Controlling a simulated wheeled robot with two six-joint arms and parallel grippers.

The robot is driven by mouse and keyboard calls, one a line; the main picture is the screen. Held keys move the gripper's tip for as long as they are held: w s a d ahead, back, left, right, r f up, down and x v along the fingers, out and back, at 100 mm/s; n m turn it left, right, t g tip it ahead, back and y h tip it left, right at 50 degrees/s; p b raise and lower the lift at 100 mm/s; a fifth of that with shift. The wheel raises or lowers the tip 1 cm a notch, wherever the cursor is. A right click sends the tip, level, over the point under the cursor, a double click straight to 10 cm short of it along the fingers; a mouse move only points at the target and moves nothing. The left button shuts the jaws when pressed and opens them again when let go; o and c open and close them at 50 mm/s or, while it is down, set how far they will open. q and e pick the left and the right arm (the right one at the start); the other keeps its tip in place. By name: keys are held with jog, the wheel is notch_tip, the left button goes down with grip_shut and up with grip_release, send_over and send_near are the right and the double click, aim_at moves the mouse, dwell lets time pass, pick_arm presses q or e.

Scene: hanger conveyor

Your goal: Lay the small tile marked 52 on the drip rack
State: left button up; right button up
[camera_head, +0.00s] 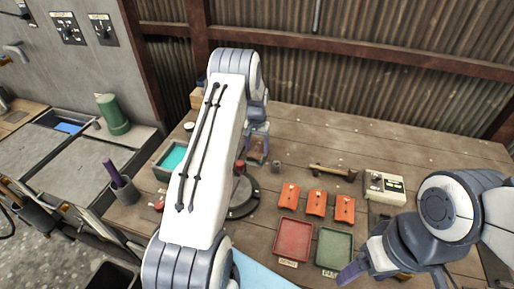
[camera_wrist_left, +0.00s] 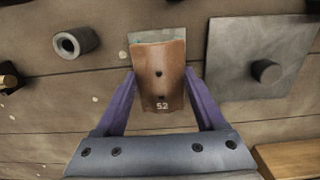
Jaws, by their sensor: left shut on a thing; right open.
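The small tile (camera_wrist_left: 158,80), brown with a grey-green far end and marked 52, sits between the purple fingers of my left gripper (camera_wrist_left: 160,92) in the left wrist view. My left gripper is shut on it. In the head view my left gripper (camera_head: 257,140) holds the tile (camera_head: 255,157) above the back of the bench, partly hidden by my arm. My right gripper (camera_head: 374,274) is open at the lower right, near the green tray. I cannot tell which thing is the drip rack.
Several orange tiles (camera_head: 316,203) lie behind a red tray (camera_head: 293,240) and a green tray (camera_head: 334,249). A teal-filled tray (camera_head: 168,158) stands left of my left arm. A control box (camera_head: 384,188) is at right. A grey plate with a knob (camera_wrist_left: 262,62) lies beside the held tile.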

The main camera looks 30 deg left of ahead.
aim_at(257, 149)
pick_arm(q)
jog(key=o, duration=1.4)
jog(key=shift+r, duration=0.1)
notch_tip(257, 149, up, 10)
jog(key=b, duration=0.3)
jog(key=shift+r, duration=0.2)
